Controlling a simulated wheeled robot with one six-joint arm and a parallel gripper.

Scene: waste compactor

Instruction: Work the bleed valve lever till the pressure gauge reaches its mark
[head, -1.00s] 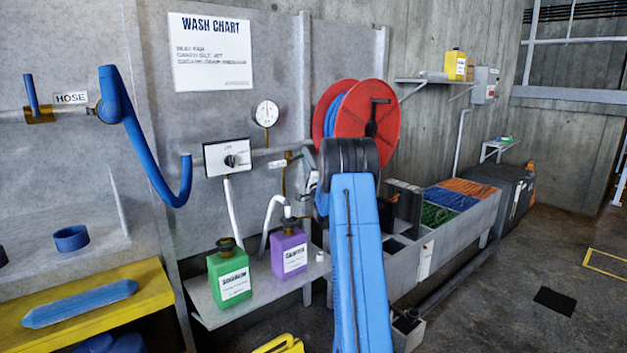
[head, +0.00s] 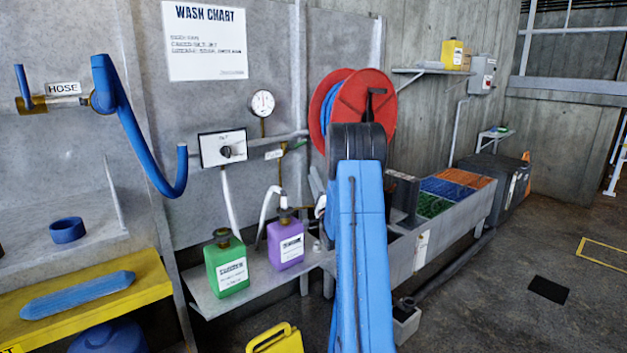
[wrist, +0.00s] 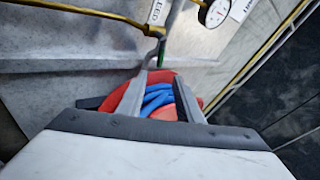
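The pressure gauge (head: 262,103) is a round white dial on the wall, above a brass pipe; its needle is too small to read surely. It also shows, cut off, at the top of the wrist view (wrist: 214,12). A small green handle, seemingly the bleed valve lever (head: 298,145), sits right of a white label, partly behind the reel and my arm. In the wrist view a bit of green (wrist: 162,54) shows below the BLEED label (wrist: 158,12). My gripper (wrist: 158,78) has its fingers apart with nothing held, just short of the green part. The head view mostly hides it behind my arm.
A red hose reel (head: 365,105) stands close behind my arm. A shelf below holds a green jug (head: 226,265) and a purple jug (head: 287,243). A dial box (head: 223,148) is left of the valve. Sorting bins (head: 437,205) stand right; the right floor is mostly clear.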

